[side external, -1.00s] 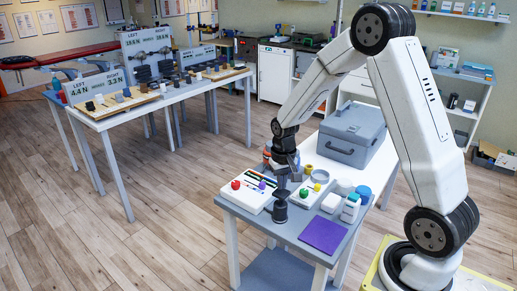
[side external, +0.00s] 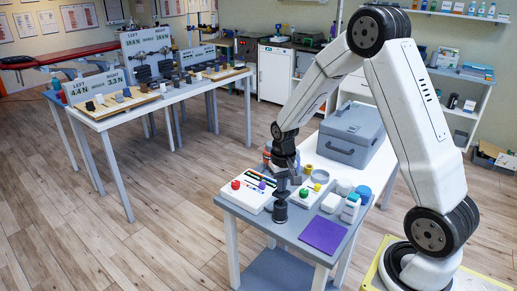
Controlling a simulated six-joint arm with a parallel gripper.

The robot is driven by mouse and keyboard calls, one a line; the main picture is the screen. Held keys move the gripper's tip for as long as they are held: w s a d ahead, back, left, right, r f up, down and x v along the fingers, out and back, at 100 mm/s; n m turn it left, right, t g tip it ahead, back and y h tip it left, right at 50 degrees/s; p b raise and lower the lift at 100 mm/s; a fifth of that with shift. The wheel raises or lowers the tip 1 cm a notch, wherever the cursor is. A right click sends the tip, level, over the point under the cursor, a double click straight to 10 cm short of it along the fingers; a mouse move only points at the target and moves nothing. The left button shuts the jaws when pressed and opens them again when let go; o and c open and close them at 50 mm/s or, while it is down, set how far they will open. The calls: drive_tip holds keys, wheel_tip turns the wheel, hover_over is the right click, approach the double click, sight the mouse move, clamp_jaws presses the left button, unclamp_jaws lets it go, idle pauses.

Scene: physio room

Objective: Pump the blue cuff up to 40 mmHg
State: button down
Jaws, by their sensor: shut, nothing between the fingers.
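My gripper (side external: 282,186) is shut and empty, pointing down directly above a dark upright plunger-like piece (side external: 280,210) at the front edge of the table. It looks close to or touching the top of that piece; I cannot tell which. A white box (side external: 247,197) with a red knob and a purple knob stands at the left. A second white box (side external: 303,198) with a green and a yellow knob stands to the right, partly behind the gripper. I cannot make out for certain which thing is the blue cuff, and no pressure reading is legible.
A white bottle (side external: 350,209), a blue round item (side external: 363,191) and a purple mat (side external: 323,235) are to the right. A large grey case (side external: 352,135) stands behind. Small orange and grey items crowd the space behind the gripper. The front right corner is free around the mat.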

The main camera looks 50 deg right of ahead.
drive_tip(key=shift+f, duration=1.35)
drive_tip(key=shift+r, duration=1.85)
drive_tip(key=shift+f, duration=0.35)
drive_tip(key=shift+f, duration=0.35)
